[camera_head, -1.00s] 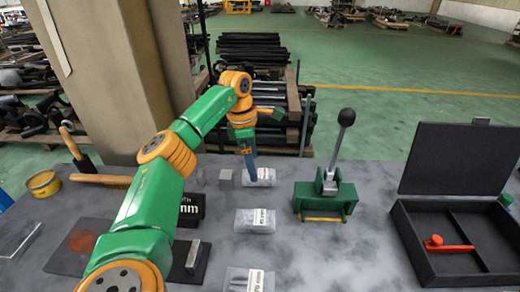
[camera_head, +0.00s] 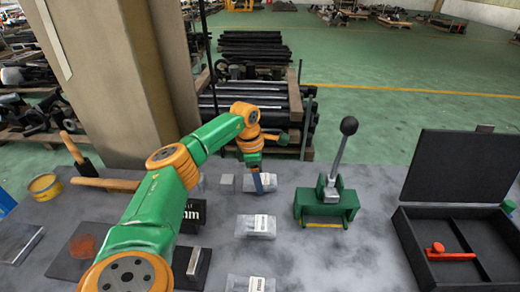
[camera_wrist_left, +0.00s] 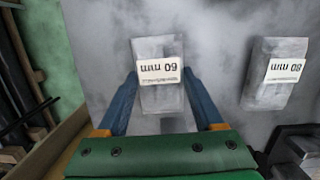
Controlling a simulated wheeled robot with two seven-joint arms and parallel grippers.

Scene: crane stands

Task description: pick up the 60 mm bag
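The 60 mm bag (camera_head: 271,184) is a small clear bag with a white label, the farthest of the bags lying on the grey table. In the left wrist view the 60 mm bag (camera_wrist_left: 160,103) shows its label upside down. My left gripper (camera_head: 261,186) points down at it. In the left wrist view the gripper's blue fingers (camera_wrist_left: 160,76) are apart, one along each side of the bag. I cannot tell whether they touch it. The 80 mm bag (camera_wrist_left: 262,95) lies to the right there. My right gripper is not in view.
Another labelled bag (camera_head: 256,227) lies nearer, and one more (camera_head: 248,284) at the bottom edge. A green lever press (camera_head: 326,205) stands to the right of the bags. An open black case (camera_head: 402,245) is farther right.

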